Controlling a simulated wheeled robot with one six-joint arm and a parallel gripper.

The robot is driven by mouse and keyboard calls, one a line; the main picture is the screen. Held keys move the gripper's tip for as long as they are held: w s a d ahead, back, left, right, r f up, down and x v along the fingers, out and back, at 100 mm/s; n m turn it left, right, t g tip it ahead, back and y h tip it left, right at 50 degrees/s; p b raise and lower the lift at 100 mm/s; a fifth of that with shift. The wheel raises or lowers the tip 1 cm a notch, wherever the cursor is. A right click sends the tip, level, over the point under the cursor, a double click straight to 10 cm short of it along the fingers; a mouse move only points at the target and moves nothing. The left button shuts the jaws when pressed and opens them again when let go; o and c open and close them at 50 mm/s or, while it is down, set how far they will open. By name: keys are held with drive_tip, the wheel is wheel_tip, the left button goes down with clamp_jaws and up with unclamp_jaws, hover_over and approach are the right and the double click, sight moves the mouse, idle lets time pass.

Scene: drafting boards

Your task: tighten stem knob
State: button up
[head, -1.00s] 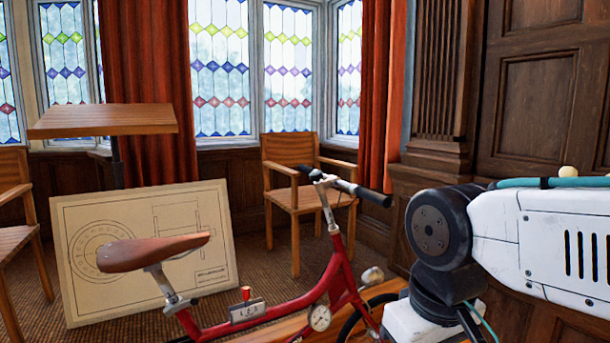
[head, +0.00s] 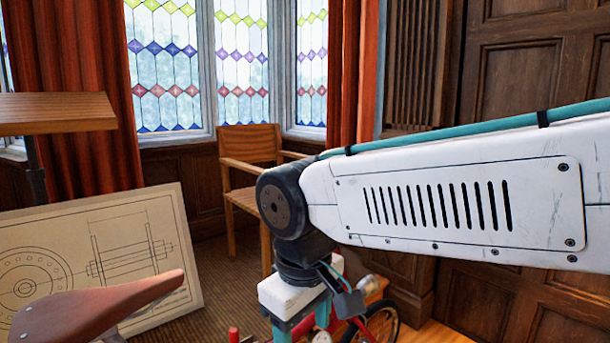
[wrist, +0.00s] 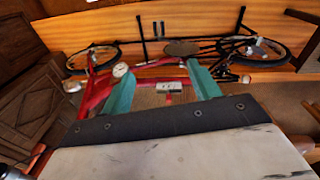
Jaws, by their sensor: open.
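The red bicycle shows in the wrist view as a red frame (wrist: 98,92) with a round dial (wrist: 120,70) and a small labelled plate (wrist: 166,86). A red knob (head: 233,334) shows at the bottom edge of the head view; I cannot tell whether it is the stem knob. The brown saddle (head: 100,300) is at lower left. My gripper (wrist: 160,68) is open; its teal fingers stand apart, with the plate between them in the picture. I see nothing held. In the head view my gripper is partly cut off at the bottom, and my arm hides the handlebar.
A drawing panel (head: 120,215) leans at left below a wooden board top (head: 55,112). A wooden chair (head: 250,145) stands by the windows. Panelled wood lines the right side. The wrist view shows dark wheels and bars against orange wood.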

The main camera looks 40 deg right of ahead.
drive_tip(key=w+d+r+n+g+h, duration=0.1)
drive_tip(key=w+d+r+n+h, duration=0.35)
drive_tip(key=w+d+h, duration=0.35)
drive_tip(key=w+d+r+n+g+h, duration=0.1)
drive_tip(key=w+d+r+n+h, duration=0.2)
drive_tip(key=w+d+n, duration=0.5)
drive_tip(key=w+d+r+n+h, duration=0.4)
drive_tip(key=w+d+h, duration=0.2)
drive_tip(key=w, duration=0.4)
drive_tip(key=d, duration=0.7)
drive_tip(key=shift+s+d+r, duration=0.15)
drive_tip(key=shift+r, duration=0.1)
drive_tip(key=shift+m, duration=0.25)
drive_tip(key=c, duration=1)
